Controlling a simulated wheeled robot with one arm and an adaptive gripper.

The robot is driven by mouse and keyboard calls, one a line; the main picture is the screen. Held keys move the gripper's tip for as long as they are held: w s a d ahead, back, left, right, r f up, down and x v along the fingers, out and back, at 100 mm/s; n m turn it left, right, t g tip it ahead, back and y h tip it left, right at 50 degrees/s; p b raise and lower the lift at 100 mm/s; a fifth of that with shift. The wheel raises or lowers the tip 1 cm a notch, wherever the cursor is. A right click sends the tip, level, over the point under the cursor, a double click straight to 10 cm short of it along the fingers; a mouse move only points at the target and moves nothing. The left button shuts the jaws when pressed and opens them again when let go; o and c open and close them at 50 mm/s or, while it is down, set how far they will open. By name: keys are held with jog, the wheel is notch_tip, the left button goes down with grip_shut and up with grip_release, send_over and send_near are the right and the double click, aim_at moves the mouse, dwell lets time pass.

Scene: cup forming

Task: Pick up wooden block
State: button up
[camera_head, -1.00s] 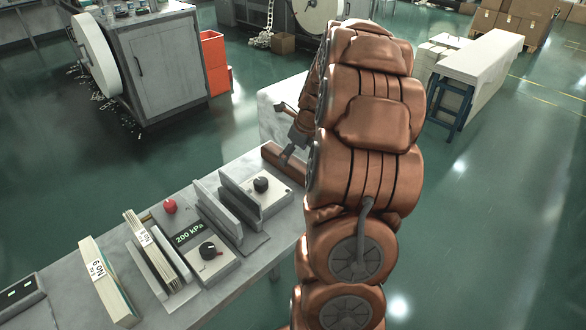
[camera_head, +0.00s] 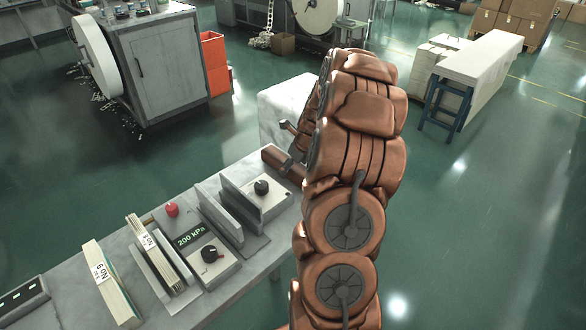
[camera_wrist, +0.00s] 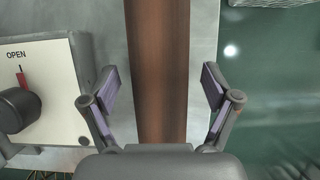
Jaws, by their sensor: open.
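The wooden block (camera_wrist: 159,75) is a long brown bar. In the wrist view it runs from the top edge down between my fingers, and its lower end is hidden behind my gripper's body. In the head view the block (camera_head: 275,158) lies at the far right end of the grey table, partly hidden by my arm. My gripper (camera_wrist: 160,88) is open, with one finger on each side of the block and a gap on both sides. My gripper is mostly hidden behind my arm in the head view.
A control box with a black knob (camera_head: 261,187) stands close to the block; its OPEN panel (camera_wrist: 35,85) is left of my gripper. The table edge drops to the floor on the right.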

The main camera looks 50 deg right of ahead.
jog(key=shift+w+f, duration=0.15)
jog(key=shift+f, duration=0.2)
grip_shut()
dwell(0.6)
